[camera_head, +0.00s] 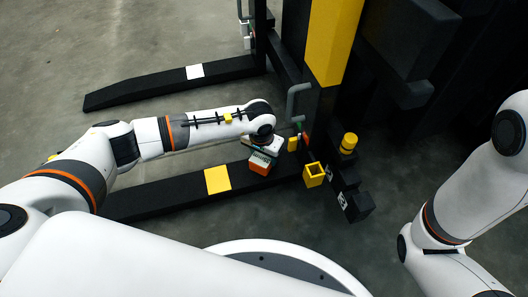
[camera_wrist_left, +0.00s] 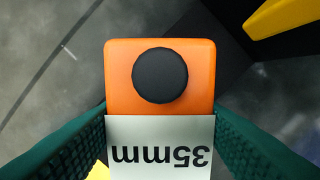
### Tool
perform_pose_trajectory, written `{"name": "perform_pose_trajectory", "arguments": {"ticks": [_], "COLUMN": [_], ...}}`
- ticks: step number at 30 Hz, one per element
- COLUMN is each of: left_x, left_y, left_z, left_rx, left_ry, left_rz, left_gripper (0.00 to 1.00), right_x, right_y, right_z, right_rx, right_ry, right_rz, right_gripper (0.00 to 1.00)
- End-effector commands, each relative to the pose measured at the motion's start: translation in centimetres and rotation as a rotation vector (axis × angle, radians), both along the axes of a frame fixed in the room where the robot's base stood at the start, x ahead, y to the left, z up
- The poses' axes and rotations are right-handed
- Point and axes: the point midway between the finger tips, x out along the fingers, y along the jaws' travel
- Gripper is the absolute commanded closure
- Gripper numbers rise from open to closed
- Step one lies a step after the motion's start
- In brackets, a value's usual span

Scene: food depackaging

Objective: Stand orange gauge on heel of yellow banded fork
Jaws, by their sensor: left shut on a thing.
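The orange gauge (camera_head: 260,168) is in my left gripper (camera_head: 263,158), over the near black fork close to its heel. In the left wrist view the gauge (camera_wrist_left: 205,60) shows an orange face, a black round knob and a white label reading 35mm upside down. Teal fingers of the left gripper (camera_wrist_left: 160,140) press on both its sides. The yellow banded fork (camera_head: 150,199) carries a yellow square band (camera_head: 218,180); its heel meets the upright right of the gauge. I cannot tell whether the gauge touches the fork. My right gripper is out of view.
A second black fork (camera_head: 140,88) with a white band (camera_head: 195,71) lies farther back. A yellow post (camera_head: 333,40), a yellow open box (camera_head: 314,174) and a yellow cylinder (camera_head: 349,142) stand right of the gauge. Grey floor between the forks is clear.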

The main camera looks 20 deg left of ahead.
Motion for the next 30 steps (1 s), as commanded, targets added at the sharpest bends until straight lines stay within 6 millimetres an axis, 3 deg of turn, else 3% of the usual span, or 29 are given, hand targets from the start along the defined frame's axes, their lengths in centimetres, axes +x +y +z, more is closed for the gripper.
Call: {"name": "perform_pose_trajectory", "arguments": {"ticks": [5, 30], "left_x": [0.1, 0.1], "left_y": [0.0, 0.0], "left_z": [-1.5, -2.3], "left_rx": [-0.001, 0.000], "left_ry": [-0.002, -0.002], "left_rz": [0.001, 0.000], "left_gripper": [0.81, 0.81], "right_x": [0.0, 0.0], "right_y": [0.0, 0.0], "right_z": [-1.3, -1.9], "right_rx": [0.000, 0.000], "right_ry": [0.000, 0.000], "right_rz": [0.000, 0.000], "right_gripper": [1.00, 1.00]}}
